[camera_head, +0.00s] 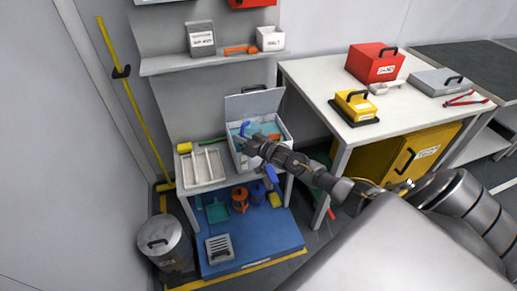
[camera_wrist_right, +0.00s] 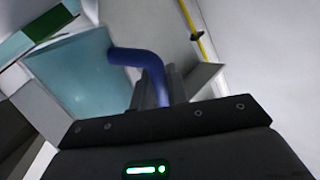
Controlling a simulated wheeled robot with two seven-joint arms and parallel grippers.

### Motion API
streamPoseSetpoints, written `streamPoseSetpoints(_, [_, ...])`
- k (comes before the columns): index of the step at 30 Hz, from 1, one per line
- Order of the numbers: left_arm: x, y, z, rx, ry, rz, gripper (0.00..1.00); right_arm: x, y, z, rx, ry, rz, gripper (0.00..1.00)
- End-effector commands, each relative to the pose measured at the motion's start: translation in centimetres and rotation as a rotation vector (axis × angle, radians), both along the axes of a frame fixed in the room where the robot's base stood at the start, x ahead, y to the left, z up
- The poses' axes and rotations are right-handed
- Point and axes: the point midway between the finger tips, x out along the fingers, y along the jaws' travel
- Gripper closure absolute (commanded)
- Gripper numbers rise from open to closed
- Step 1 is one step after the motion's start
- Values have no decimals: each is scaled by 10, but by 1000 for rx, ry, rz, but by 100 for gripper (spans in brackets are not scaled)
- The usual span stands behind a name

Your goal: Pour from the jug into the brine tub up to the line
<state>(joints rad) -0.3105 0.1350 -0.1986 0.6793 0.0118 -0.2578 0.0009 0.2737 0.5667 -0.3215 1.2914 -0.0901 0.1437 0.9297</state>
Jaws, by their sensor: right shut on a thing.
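In the right wrist view, the jug (camera_wrist_right: 75,75) is a pale, see-through teal vessel with a dark blue handle (camera_wrist_right: 132,58). My right gripper (camera_wrist_right: 163,88) is shut on that handle. In the head view, my right gripper (camera_head: 249,146) is over a white open box (camera_head: 284,142) with a raised grey lid. A small blue part (camera_head: 244,127) shows by the gripper; the jug's body is hard to make out there. Teal and orange things show inside the box. I cannot tell for sure which container is the brine tub, and no fill line is readable. My left gripper is not in view.
A white divided tray (camera_head: 187,176) stands left of the box. Below, a blue mat (camera_head: 274,235) holds several bottles and a grey slotted thing. A metal bin (camera_head: 165,243) stands at left. The white table (camera_head: 318,105) at right carries red, yellow and grey cases.

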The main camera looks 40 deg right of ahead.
Motion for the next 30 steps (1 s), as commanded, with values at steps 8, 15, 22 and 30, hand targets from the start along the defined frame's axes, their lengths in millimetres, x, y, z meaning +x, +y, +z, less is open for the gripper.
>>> streamPoseSetpoints(8, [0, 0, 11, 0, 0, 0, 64, 1, 0, 11, 31, 5, -1, 100])
streamPoseSetpoints(15, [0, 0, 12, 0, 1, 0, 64, 1, 0, 10, 42, 11, -1, 100])
streamPoseSetpoints(22, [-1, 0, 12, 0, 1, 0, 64, 1, 0, 10, 42, 12, -1, 100])
streamPoseSetpoints(30, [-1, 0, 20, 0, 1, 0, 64, 1, -1, 16, 68, 24, -1, 100])
